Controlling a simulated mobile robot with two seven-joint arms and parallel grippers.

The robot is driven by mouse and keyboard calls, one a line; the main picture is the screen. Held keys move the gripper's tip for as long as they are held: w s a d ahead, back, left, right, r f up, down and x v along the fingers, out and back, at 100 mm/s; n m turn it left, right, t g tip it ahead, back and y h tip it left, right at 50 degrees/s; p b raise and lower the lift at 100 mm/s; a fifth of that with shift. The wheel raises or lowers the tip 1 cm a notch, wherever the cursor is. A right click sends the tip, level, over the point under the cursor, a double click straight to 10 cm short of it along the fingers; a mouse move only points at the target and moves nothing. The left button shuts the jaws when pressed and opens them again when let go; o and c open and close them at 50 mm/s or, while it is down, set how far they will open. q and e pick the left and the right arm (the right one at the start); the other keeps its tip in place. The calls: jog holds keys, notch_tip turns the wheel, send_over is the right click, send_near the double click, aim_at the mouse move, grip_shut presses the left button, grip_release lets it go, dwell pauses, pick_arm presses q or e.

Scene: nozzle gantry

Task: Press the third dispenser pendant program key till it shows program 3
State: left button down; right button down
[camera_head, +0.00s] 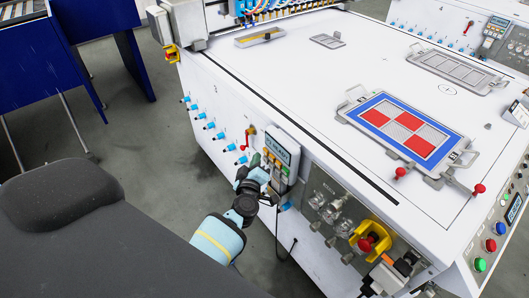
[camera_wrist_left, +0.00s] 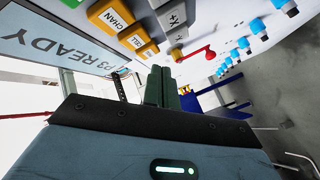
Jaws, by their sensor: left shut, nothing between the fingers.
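The dispenser pendant (camera_head: 281,148) hangs on the near side of the white machine, with a display on top and keys below. In the left wrist view its display (camera_wrist_left: 55,48) reads "P3 READY". Yellow keys, one marked CHAN (camera_wrist_left: 115,18), and pale grey keys (camera_wrist_left: 172,15) stand beside the display. My left gripper (camera_head: 251,172) is at the pendant's lower left in the head view. In the left wrist view its fingers (camera_wrist_left: 162,82) are shut and empty, with tips close to the yellow keys. Whether they touch a key cannot be told. My right gripper is not in view.
A red lever (camera_head: 249,133) and several blue fittings (camera_head: 210,125) line the machine's side left of the pendant. A yellow-framed red button (camera_head: 367,242) is to the right. A red, blue and grey framed plate (camera_head: 405,126) lies on the white top. A second pendant (camera_head: 494,28) hangs farther back.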

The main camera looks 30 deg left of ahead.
pick_arm(q)
jog(key=s, duration=0.1)
jog(key=s+a+p, duration=0.1)
jog(key=s, duration=0.1)
jog(key=s+a, duration=0.1)
jog(key=shift+s, duration=0.25)
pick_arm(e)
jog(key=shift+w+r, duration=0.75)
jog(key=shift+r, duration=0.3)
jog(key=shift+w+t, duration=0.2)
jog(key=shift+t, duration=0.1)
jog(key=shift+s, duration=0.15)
